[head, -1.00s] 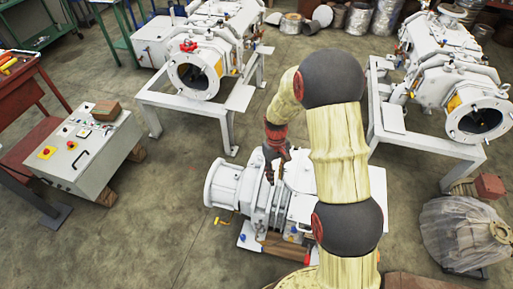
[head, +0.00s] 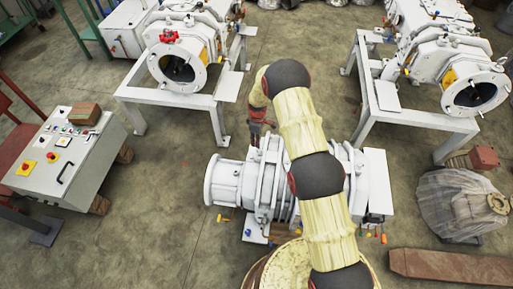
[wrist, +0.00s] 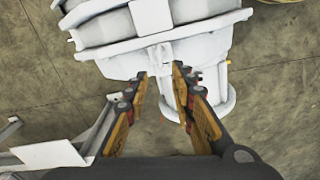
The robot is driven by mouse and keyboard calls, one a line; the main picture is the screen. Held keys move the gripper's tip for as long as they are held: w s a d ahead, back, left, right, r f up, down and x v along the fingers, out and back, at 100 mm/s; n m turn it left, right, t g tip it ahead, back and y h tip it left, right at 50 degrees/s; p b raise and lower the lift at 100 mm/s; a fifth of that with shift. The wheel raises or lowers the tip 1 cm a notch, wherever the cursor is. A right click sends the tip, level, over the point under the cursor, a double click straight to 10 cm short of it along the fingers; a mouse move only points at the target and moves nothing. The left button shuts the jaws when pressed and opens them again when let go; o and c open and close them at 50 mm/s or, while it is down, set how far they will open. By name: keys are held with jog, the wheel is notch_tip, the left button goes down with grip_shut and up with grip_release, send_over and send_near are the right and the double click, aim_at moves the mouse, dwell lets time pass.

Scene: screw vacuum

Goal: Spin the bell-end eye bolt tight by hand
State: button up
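The white vacuum pump (head: 225,182) lies on the floor in front of me, its round flanged end to the left. My gripper (head: 256,142) is over the pump's far side in the head view. In the wrist view my gripper (wrist: 160,72) has its two fingers spread, with a clear gap between the tips. The pump's white casing (wrist: 110,28) lies beyond the fingertips, and a pale lug (wrist: 159,56) shows between them. I cannot make out the eye bolt in either view. Whether the fingertips touch the casing is unclear. My arm hides part of the pump's middle.
Two white machines stand on frames behind, at left (head: 168,98) and right (head: 425,122). A grey control box (head: 68,165) stands at left. A wrapped bundle (head: 455,200) and a brown beam (head: 450,268) lie at right. Small coloured parts lie around the pump. Floor at left front is clear.

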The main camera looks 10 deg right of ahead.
aim_at(259, 151)
notch_tip(259, 151, down, 8)
jog(key=shift+r+b, duration=0.15)
jog(key=shift+b, duration=0.85)
jog(key=c, duration=0.3)
grip_shut()
